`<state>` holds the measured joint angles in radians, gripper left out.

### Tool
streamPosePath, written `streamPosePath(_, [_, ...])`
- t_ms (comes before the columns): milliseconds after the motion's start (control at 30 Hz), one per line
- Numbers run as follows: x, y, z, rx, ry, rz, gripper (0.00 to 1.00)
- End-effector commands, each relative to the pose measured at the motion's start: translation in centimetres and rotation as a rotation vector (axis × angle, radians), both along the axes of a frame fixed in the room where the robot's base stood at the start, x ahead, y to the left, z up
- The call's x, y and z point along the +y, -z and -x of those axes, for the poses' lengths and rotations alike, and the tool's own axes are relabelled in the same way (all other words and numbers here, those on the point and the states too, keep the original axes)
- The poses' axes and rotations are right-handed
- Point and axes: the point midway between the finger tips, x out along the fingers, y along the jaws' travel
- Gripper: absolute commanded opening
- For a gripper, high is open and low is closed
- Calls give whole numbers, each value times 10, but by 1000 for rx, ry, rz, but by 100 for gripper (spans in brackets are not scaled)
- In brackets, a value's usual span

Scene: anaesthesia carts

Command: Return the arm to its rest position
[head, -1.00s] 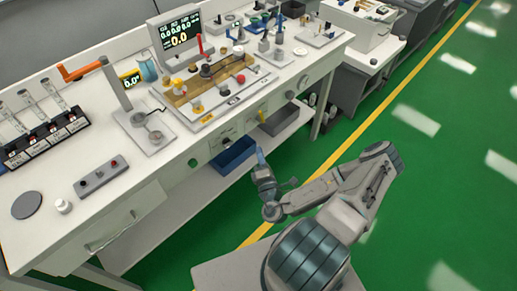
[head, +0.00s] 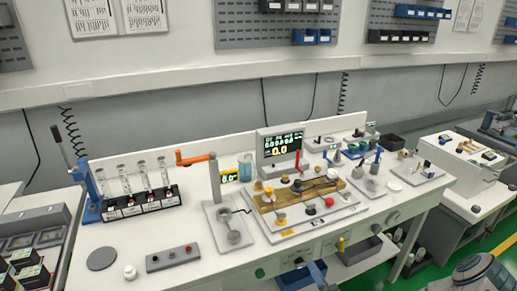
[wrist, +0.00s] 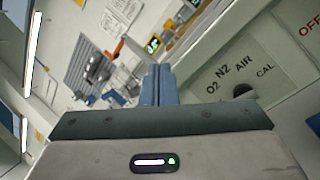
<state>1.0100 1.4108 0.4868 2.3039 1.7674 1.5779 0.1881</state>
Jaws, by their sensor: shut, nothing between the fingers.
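My gripper (wrist: 157,85) shows in the wrist view with its two blue fingers together and nothing between them. A rounded grey link of my arm (head: 482,274) shows at the bottom right. The rest of the arm is below the frame.
The white workbench (head: 130,238) carries a monitor (head: 279,146), an orange-handled stand (head: 197,159), a grey button box (head: 172,257) and several vials. A blue bin (head: 297,278) is under its front. A white cart (head: 470,165) stands at right. Green floor (head: 500,235) shows there.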

Motion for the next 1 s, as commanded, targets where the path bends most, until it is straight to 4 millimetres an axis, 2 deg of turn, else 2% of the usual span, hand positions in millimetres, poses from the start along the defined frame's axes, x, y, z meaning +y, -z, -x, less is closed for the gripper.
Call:
streamPosePath(33, [12, -12, 3, -37, -74, 68, 0])
streamPosePath(200, [47, -42, 22, -160, -308, 274, 0])
streamPosePath(500, [93, -77, 71, -383, -698, 641, 0])
streamPosePath(733, [107, -92, 112, -570, -972, 931, 0])
streamPosePath(1000, [102, -107, 151, -806, -1252, 1281, 0])
